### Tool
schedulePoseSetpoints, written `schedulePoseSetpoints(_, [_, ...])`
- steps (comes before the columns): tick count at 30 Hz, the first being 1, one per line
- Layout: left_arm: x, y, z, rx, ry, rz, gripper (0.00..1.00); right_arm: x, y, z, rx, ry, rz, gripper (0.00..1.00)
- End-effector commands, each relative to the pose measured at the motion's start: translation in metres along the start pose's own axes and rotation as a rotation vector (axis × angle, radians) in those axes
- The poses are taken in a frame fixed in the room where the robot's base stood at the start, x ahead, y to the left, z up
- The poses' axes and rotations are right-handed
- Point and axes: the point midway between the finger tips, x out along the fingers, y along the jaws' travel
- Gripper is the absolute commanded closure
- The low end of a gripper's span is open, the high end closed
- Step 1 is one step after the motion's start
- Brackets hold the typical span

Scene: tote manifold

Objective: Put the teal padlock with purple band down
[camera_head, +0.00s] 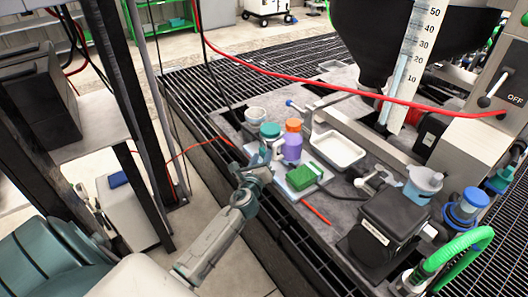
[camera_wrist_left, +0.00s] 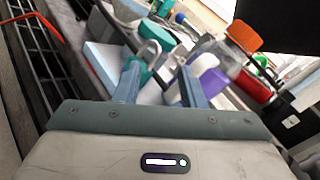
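My left gripper (camera_head: 262,160) reaches in over the near left edge of the grey work surface, beside the coloured bottles. In the left wrist view its two blue-grey fingers (camera_wrist_left: 160,78) stand part way apart. A teal piece with a pale curved shackle, which looks like the padlock (camera_wrist_left: 134,64), sits at the fingertips. A purple patch shows by the right finger, but I cannot tell whether it is the padlock's band. In the head view the padlock is too small to make out clearly. My right gripper is in neither view.
A purple bottle with an orange cap (camera_head: 292,142) and a teal-lidded container (camera_head: 269,131) stand close to the gripper. A green block (camera_head: 304,176) lies just to the right. A white tray (camera_head: 338,150) sits beyond. A black box (camera_head: 388,222) stands at the near right.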

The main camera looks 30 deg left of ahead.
Motion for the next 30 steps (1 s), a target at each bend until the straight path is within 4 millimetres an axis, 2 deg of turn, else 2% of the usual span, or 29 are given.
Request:
schedulePoseSetpoints(6, [0.033, 0.005, 0.0, -0.001, -0.002, 0.0, 0.63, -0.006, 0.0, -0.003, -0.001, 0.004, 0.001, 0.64])
schedulePoseSetpoints(9, [0.044, 0.005, 0.0, -0.001, -0.001, -0.001, 0.63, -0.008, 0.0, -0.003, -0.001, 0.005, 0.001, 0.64])
schedulePoseSetpoints(18, [0.048, 0.005, -0.001, -0.001, 0.0, -0.001, 0.63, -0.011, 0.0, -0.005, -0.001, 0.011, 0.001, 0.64])
schedulePoseSetpoints(24, [0.048, 0.005, -0.001, -0.002, 0.0, -0.001, 1.0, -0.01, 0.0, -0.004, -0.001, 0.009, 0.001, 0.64])
schedulePoseSetpoints(30, [0.048, 0.005, 0.0, -0.002, 0.0, -0.001, 1.0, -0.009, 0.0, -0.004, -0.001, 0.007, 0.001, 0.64])
